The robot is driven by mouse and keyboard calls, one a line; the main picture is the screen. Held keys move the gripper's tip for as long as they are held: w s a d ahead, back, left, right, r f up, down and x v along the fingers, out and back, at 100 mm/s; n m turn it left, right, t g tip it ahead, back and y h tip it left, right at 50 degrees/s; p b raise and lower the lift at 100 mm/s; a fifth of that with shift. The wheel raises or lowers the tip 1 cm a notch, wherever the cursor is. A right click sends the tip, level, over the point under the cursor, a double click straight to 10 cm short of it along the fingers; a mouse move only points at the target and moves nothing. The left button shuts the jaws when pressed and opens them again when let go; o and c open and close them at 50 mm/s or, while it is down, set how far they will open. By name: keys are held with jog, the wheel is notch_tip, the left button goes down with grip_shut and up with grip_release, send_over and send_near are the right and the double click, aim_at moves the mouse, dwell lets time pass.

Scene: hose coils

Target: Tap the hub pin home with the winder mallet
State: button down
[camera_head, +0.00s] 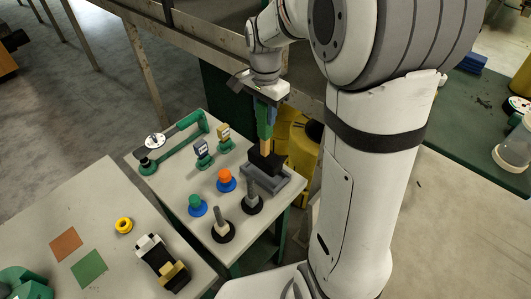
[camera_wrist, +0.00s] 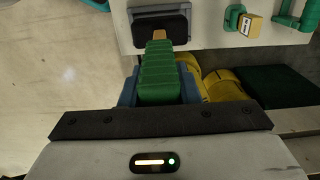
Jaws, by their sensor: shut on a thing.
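My gripper (camera_head: 266,100) is shut on the green ribbed handle of the mallet (camera_head: 264,118). The mallet hangs head down, with a short wooden shaft and a black head (camera_head: 266,160). The head is at a grey block-like rest (camera_head: 268,182) at the right side of the small table; I cannot tell if it touches. In the wrist view the green handle (camera_wrist: 162,82) leads away from my gripper (camera_wrist: 160,98) to the black head (camera_wrist: 160,24). A hub pin is not clearly identifiable; an orange-topped peg (camera_head: 226,178) and a green-topped peg (camera_head: 196,203) stand on blue bases.
Two grey posts (camera_head: 252,200) (camera_head: 222,230) on black bases stand near the table's front. Two tagged green stands (camera_head: 203,152) and a green crank arm (camera_head: 182,140) are behind. Yellow drums (camera_head: 300,150) are beside the table. A left table holds a yellow ring (camera_head: 124,226).

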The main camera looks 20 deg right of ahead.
jog(key=shift+r+p, duration=1.05)
jog(key=shift+r, duration=0.7)
